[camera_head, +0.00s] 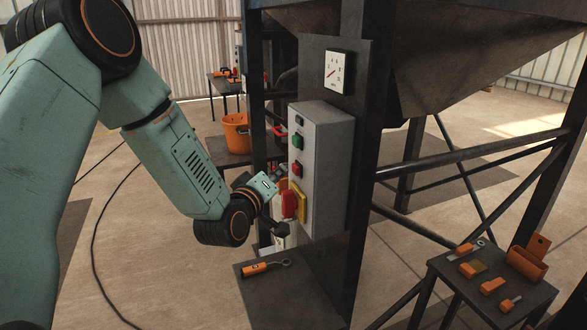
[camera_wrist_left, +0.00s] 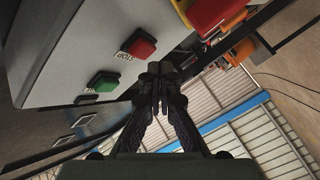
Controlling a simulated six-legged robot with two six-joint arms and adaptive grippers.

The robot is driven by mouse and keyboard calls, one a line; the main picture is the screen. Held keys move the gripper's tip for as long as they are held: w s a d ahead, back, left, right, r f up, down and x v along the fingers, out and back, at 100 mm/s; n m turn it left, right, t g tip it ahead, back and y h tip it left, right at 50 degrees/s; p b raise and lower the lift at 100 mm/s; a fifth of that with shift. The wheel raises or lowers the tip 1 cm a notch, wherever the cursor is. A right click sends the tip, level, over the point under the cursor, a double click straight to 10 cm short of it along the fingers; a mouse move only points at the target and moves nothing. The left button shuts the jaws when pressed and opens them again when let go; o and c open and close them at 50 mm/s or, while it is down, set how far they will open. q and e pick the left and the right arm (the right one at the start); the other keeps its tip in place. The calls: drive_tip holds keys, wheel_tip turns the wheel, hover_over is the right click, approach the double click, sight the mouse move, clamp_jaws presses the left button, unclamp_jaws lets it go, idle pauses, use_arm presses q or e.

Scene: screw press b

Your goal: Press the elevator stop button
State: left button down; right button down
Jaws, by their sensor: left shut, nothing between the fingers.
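The grey control box (camera_head: 330,170) is mounted on a dark steel post. Its face carries a green button (camera_head: 297,142) and, below it, a red button (camera_head: 297,169). In the left wrist view the red button (camera_wrist_left: 138,43) sits beside a white label reading STOP (camera_wrist_left: 125,57). My right gripper is out of view.
A larger red switch (camera_head: 289,204) on a yellow plate (camera_head: 301,203) sits low on the box, close under my gripper. A gauge (camera_head: 338,71) is above. A tool table (camera_head: 490,290) stands at right; an orange bucket (camera_head: 236,133) is behind.

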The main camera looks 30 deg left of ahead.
use_arm(q)
drive_tip(key=s+a+p, duration=0.3)
drive_tip(key=shift+s+p, duration=0.35)
idle(0.4)
drive_tip(key=c, duration=2)
unclamp_jaws()
drive_tip(key=shift+a, duration=0.1)
drive_tip(key=shift+c, duration=0.2)
